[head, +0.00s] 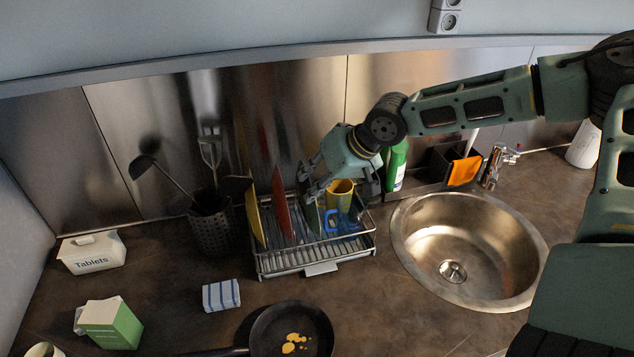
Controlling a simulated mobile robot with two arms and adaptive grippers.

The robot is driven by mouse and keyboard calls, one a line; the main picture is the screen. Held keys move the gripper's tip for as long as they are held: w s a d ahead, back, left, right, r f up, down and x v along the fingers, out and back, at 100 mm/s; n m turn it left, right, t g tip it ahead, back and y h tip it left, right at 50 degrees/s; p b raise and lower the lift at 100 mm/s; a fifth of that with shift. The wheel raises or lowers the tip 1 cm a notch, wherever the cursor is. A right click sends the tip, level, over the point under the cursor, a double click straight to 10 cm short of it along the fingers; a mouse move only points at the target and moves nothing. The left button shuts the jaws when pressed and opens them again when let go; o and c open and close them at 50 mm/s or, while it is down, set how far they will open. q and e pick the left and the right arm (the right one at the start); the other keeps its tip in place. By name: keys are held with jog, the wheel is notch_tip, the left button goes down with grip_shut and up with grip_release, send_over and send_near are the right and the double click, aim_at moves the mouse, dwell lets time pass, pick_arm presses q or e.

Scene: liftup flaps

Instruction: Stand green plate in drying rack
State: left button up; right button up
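The drying rack (318,262) stands on the counter against the metal backsplash. A yellow plate (254,214) and a red plate (282,205) stand on edge in its left part. A narrow, dark green edge (309,217), which looks like the green plate, stands upright in the rack to the right of the red plate, partly hidden by my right gripper. My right gripper (338,195) is over the rack's right part with its fingers spread apart, one close to the green edge. Whether it touches the plate I cannot tell. My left gripper is out of view.
A yellow mug (341,191) and a blue mug (333,221) sit in the rack's right part. A utensil holder (212,225) is left of the rack, the sink (470,245) right. A sponge (221,295) and pan (291,335) lie in front. A green bottle (396,168) stands behind.

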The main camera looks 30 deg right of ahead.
jog(key=shift+o, duration=0.3)
jog(key=shift+f, duration=0.1)
jog(key=v, duration=1.2)
dwell(0.3)
